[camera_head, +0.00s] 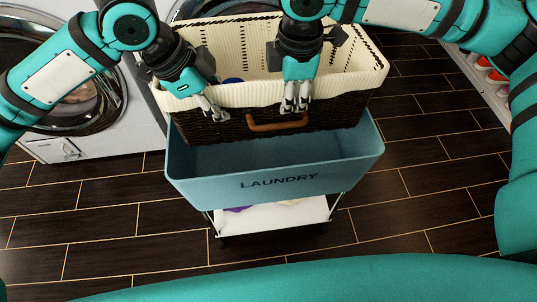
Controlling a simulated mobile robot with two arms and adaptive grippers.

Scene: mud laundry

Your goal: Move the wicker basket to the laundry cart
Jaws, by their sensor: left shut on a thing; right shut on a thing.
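The wicker basket (340,112) is dark brown with a cream liner and a brown front handle. It is held over the back part of the blue laundry cart (275,182), which is marked LAUNDRY. My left gripper (214,110) is shut on the basket's front rim, left of the handle. My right gripper (296,103) is shut on the same rim, just above the handle. A blue item shows inside the basket.
The cart's lower white shelf (285,216) holds a purple item and a pale one. A front-loading washer (85,105) stands at the left behind the cart. A white shelf unit with red items (487,68) is at the upper right. Dark tiled floor (420,180) is clear around the cart.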

